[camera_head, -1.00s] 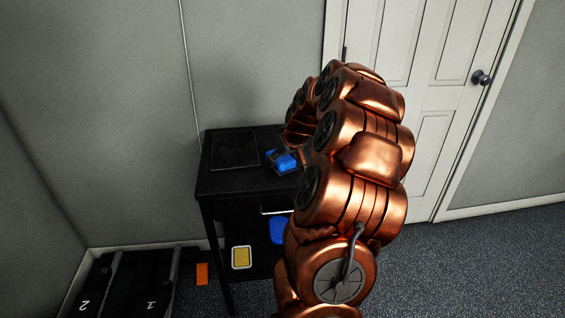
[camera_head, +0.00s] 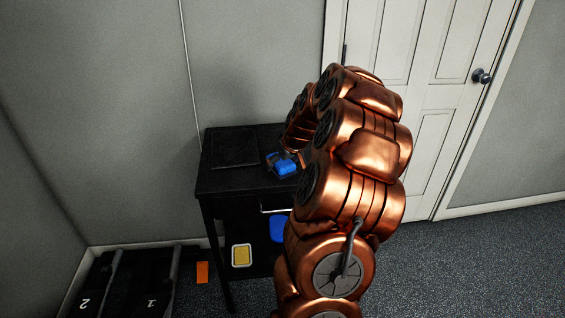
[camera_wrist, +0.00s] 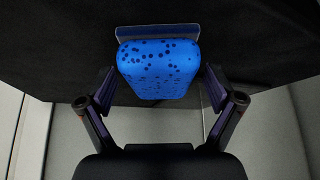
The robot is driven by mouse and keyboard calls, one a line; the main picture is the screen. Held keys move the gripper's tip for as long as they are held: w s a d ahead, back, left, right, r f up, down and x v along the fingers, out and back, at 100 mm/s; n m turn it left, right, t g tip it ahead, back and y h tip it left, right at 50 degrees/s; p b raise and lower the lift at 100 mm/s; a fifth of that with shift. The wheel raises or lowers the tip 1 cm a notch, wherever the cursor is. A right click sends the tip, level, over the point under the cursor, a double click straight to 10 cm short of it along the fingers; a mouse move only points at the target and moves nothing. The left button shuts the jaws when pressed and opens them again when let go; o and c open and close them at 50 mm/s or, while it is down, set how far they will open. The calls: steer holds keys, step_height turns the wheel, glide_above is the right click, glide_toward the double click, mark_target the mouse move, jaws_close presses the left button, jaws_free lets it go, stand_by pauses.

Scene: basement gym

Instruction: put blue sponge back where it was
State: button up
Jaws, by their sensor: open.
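The blue sponge (camera_head: 287,168) is on the right part of the black cart's top (camera_head: 225,181), close beside my copper arm. In the wrist view the sponge (camera_wrist: 158,70) is bright blue with dark spots and lies between my fingers. My gripper (camera_wrist: 159,82) is open, with one finger on each side of the sponge and a visible gap on both sides. A flat grey-blue piece (camera_wrist: 150,32) shows at the sponge's far edge. My arm hides part of the cart top, and I cannot make out my fingers clearly in the head view.
A yellow item in a pale tray (camera_head: 241,255) and another blue item (camera_head: 277,229) are lower in the cart. An orange piece (camera_head: 202,272) lies near the floor by black numbered boxes (camera_head: 120,285). A wall stands behind; a white door (camera_head: 430,120) is right.

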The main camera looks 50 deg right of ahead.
steer(key=shift+r, duration=0.2)
steer(key=b+v, duration=0.1)
steer(key=v, duration=1)
steer(key=shift+s+r, duration=0.2)
steer(key=shift+r, duration=0.15)
steer(key=s+a+f+n+g+y, duration=0.1)
steer(key=a+g, duration=0.1)
steer(key=a, duration=1.1)
steer(key=s+a+f+n+g+y, duration=0.1)
steer(key=s+a+n+y, duration=0.1)
steer(key=a, duration=1.1)
steer(key=s+a+f+g, duration=0.2)
steer(key=s+a, duration=0.5)
steer(key=s, duration=0.4)
steer(key=s+a+f+g+h, duration=0.1)
steer(key=s+a+f+g, duration=0.2)
steer(key=s+a, duration=0.4)
steer(key=s, duration=0.3)
steer(key=shift+s+n, duration=0.3)
steer(key=shift+s, duration=0.1)
